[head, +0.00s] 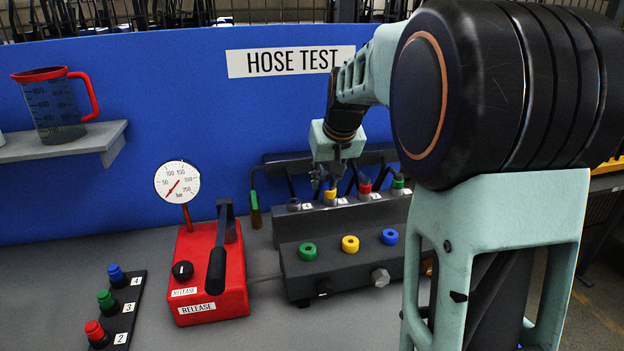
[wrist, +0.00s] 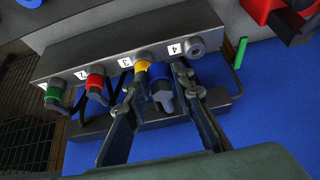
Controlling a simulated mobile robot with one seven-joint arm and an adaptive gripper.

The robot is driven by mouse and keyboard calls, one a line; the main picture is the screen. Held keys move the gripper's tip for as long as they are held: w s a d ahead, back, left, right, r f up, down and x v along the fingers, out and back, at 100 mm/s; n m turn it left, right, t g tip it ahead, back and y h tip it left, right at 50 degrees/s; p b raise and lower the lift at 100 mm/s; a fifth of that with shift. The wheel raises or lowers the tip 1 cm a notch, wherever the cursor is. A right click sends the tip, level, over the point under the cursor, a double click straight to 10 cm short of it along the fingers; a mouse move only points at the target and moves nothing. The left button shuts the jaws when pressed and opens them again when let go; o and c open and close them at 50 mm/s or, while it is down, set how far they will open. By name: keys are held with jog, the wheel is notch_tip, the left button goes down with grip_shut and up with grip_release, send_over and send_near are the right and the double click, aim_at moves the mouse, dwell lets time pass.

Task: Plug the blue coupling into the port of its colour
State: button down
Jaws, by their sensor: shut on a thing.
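The blue coupling (wrist: 160,88) is between my gripper's fingertips (wrist: 158,80) in the wrist view, with its grey end pointing toward the camera. My gripper is shut on it, close beside the yellow coupling (wrist: 141,70) and the empty grey holder labelled 4 (wrist: 196,47). In the head view my gripper (head: 323,180) is above the back rack, and the blue coupling cannot be made out there. The blue port (head: 389,236) is at the right of the front block's top, beside the yellow port (head: 350,244) and the green port (head: 308,251).
Red (head: 365,187) and green couplings (head: 397,182) stand in the back rack (head: 350,216). A red pump (head: 210,265) with a black lever and a gauge (head: 177,181) stands left of the front block (head: 335,277). A strip with coloured knobs (head: 122,312) lies at lower left.

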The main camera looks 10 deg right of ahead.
jog(key=s+d+b, duration=0.4)
jog(key=s+d, duration=0.7)
jog(key=d, duration=0.2)
jog(key=shift+d, duration=0.25)
jog(key=shift+s+f+b, duration=0.1)
jog(key=shift+f+b, duration=0.1)
jog(key=shift+b, duration=0.15)
jog(key=shift+f+b, duration=0.3)
jog(key=shift+f, duration=0.65)
jog(key=shift+f, duration=0.2)
jog(key=shift+f+b, duration=1.2)
jog(key=shift+f, duration=0.05)
jog(key=shift+f, duration=0.2)
jog(key=shift+f+b, duration=0.65)
jog(key=shift+b, duration=0.05)
jog(key=shift+f, duration=0.15)
jog(key=shift+f+b, duration=0.5)
jog(key=shift+b, duration=0.05)
